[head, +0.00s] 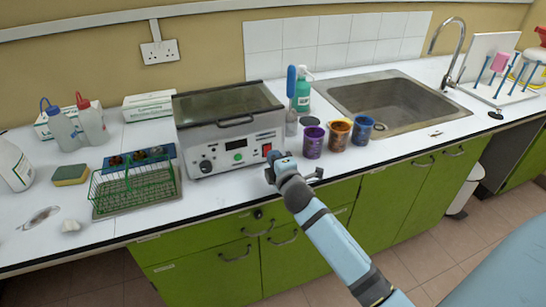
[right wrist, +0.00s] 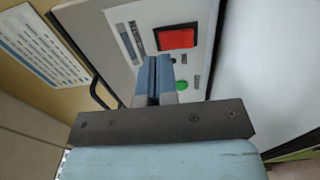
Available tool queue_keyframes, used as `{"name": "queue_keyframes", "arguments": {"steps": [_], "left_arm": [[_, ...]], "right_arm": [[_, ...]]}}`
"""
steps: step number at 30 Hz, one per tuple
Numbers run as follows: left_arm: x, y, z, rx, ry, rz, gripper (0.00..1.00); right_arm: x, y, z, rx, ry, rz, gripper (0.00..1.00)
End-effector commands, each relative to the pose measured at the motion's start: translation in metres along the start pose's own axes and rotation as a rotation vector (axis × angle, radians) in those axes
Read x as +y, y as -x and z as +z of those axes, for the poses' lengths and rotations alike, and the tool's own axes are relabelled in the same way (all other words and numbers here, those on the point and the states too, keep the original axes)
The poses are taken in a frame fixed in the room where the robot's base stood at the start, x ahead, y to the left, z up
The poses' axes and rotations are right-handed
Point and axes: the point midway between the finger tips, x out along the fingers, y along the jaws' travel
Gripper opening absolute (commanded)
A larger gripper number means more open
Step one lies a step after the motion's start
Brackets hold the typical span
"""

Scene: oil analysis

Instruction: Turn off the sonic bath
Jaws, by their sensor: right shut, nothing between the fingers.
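The sonic bath (head: 228,127) is a grey metal box with a dark lid, standing on the white counter left of the sink. My right gripper (head: 272,168) is shut and empty, just in front of the panel below the red switch. In the right wrist view, its fingertips (right wrist: 155,62) point at the panel beside the switch; contact cannot be told. My left gripper is not in view.
Purple (head: 313,141), orange and blue jars stand right of the bath, before the sink (head: 392,104). A green wire rack (head: 134,188) stands close at its left. The counter's front edge is below my gripper.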

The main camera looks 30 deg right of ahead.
Motion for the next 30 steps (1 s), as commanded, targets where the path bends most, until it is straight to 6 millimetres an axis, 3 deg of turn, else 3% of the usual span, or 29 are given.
{"name": "queue_keyframes", "arguments": {"steps": [2,6,15,30], "left_arm": [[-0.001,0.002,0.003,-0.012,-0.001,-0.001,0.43],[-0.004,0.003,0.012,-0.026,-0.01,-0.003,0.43],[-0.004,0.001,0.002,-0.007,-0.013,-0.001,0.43],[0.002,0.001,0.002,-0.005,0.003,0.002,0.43]], "right_arm": [[0.002,0.002,0.002,0.001,0.001,-0.002,0.0],[0.003,0.041,0.001,0.002,0.0,-0.004,0.0],[0.01,0.091,0.001,0.001,-0.001,-0.004,0.0],[0.011,0.1,0.001,0.001,0.0,-0.004,0.0]]}}
